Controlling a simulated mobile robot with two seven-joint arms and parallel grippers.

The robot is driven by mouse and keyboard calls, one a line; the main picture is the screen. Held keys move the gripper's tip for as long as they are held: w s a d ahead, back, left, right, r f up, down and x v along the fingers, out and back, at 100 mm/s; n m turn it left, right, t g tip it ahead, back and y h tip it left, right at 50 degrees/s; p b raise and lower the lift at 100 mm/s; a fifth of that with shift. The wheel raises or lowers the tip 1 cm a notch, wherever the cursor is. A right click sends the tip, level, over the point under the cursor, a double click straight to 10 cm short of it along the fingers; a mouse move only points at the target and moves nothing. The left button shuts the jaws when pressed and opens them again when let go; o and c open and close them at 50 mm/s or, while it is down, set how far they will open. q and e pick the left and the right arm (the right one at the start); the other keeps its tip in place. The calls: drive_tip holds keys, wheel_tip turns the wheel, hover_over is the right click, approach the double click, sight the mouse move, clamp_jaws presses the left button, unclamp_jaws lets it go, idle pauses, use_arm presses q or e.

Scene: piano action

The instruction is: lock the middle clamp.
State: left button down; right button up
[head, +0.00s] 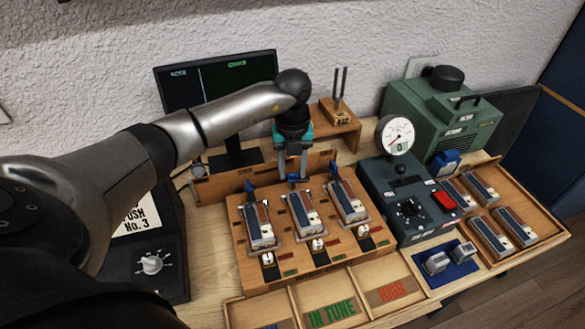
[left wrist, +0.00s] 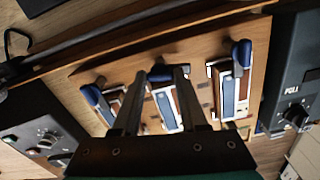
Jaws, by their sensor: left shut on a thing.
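The wooden fixture (head: 278,270) carries three blue-handled clamps in a row, each behind a piano-action piece. The middle clamp's blue handle (head: 292,178) is at my left gripper (head: 291,174), which is shut on it. The left wrist view also shows the middle handle (left wrist: 160,73) between my fingers (left wrist: 156,78); the fingers partly hide it. The left clamp handle (head: 250,188) and right clamp handle (head: 333,167) stand up, free of the gripper. The middle piece (head: 304,211) lies in front of its clamp. My right gripper is out of view.
A gauge box (head: 385,188) with a red button stands right of the fixture. A tray (head: 545,225) with several spare pieces is further right. A monitor (head: 220,75) and tuning fork stand (head: 340,118) are behind. Labelled bins (head: 355,290) lie in front.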

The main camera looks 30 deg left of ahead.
use_arm(q)
drive_tip(key=m, duration=0.4)
drive_tip(key=shift+a+m+b, duration=0.1)
drive_tip(key=shift+m+b, duration=0.2)
drive_tip(key=shift+b, duration=0.05)
drive_tip(key=m, duration=0.3)
drive_tip(key=shift+m+b, duration=0.3)
drive_tip(key=shift+b, duration=0.05)
drive_tip(key=m, duration=0.3)
drive_tip(key=shift+m+b, duration=0.3)
drive_tip(key=shift+b, duration=0.1)
drive_tip(key=shift+r+m+b, duration=0.1)
drive_tip(key=shift+m+b, duration=0.35)
drive_tip(key=shift+m, duration=1.45)
drive_tip(key=shift+c, duration=2.2)
unclamp_jaws()
wheel_tip(320, 180, up, 15)
drive_tip(key=p, duration=0.1)
